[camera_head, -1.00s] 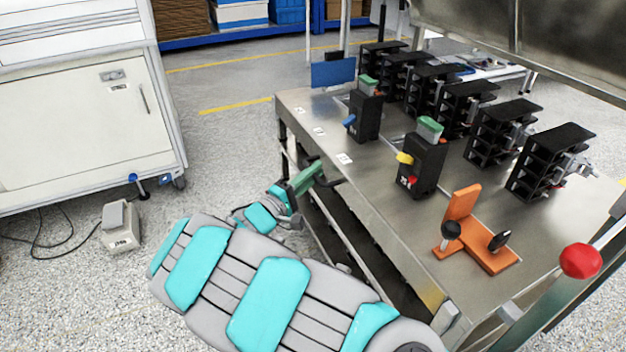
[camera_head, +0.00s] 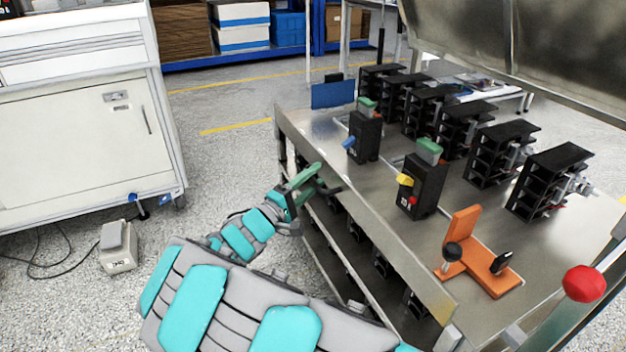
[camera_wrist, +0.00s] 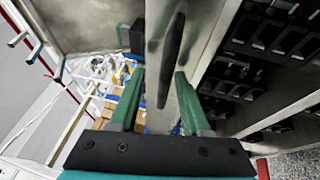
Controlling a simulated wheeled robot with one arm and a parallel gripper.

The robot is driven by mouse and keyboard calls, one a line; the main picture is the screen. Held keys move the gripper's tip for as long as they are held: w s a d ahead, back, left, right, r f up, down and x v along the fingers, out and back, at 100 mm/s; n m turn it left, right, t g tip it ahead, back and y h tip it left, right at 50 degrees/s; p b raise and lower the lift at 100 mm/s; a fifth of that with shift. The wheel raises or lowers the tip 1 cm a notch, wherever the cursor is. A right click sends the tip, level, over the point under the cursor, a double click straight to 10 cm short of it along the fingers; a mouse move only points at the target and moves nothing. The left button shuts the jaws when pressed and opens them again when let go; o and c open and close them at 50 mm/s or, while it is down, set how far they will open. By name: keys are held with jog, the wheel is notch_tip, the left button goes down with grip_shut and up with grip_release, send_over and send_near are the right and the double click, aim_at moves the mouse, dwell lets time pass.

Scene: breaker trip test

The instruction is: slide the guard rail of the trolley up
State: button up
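The trolley (camera_head: 420,262) is a steel bench with a flat top and an open shelf space below. A dark elongated handle (camera_wrist: 172,60) stands in front of a grey metal face in the wrist view. It lines up between my fingers there, and I cannot tell whether they touch it. Its dark end (camera_head: 328,191) seems to show beside my gripper (camera_head: 304,180) at the trolley's near side. My gripper has green fingers, which are spread apart in the wrist view (camera_wrist: 160,102). I cannot clearly make out which part is the guard rail.
Black breaker units (camera_head: 424,182) stand on the trolley top, with several black racks (camera_head: 548,180) behind. An orange bracket (camera_head: 478,262) and a red knob (camera_head: 584,284) are at the right. A white cabinet (camera_head: 80,130) stands left, with a small grey box (camera_head: 118,248) on the floor.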

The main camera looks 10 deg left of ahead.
jog(key=v, duration=0.8)
dwell(1.0)
